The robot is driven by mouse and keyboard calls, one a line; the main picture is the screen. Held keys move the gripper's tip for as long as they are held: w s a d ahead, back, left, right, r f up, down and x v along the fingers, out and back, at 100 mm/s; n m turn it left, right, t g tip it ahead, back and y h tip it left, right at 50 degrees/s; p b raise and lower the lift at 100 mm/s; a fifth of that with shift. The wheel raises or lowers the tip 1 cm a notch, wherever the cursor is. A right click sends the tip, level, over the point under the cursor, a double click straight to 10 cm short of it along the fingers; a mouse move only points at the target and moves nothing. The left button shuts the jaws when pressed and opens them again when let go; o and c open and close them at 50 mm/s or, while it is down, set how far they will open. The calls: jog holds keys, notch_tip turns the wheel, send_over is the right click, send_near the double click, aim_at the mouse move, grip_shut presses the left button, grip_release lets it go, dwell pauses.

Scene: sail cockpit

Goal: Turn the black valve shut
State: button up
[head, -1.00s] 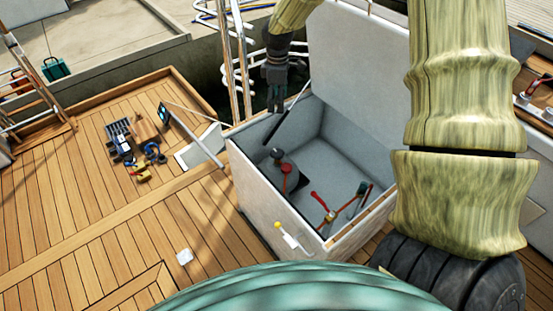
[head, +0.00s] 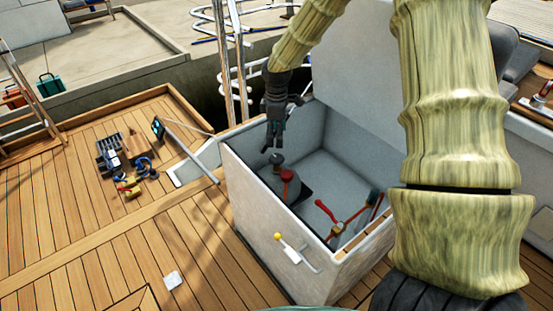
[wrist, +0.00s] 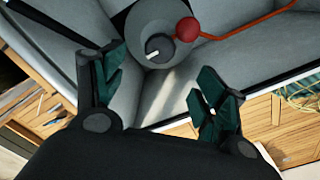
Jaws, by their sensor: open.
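The black valve (head: 277,158) is a small round knob on top of a grey cylinder inside the open locker, at its left side. In the wrist view the valve (wrist: 159,49) shows as a black disc with a short white mark. My gripper (head: 273,146) is just above the black valve in the head view, pointing down. In the wrist view my gripper (wrist: 165,68) has its green-padded fingers spread wide, with the valve beyond and between the tips. It is empty and appears apart from the valve.
A red knob (head: 287,175) sits close beside the black valve, with an orange-red hose in the wrist view. A red lever (head: 325,211) and pipework are at the locker's right. The locker's walls (head: 255,205) surround the gripper's space, and its raised lid (head: 350,85) stands behind.

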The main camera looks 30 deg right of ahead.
aim_at(277, 158)
notch_tip(277, 158, down, 10)
jog(key=shift+f+b, duration=0.1)
jog(key=shift+b, duration=0.85)
jog(key=c, duration=1)
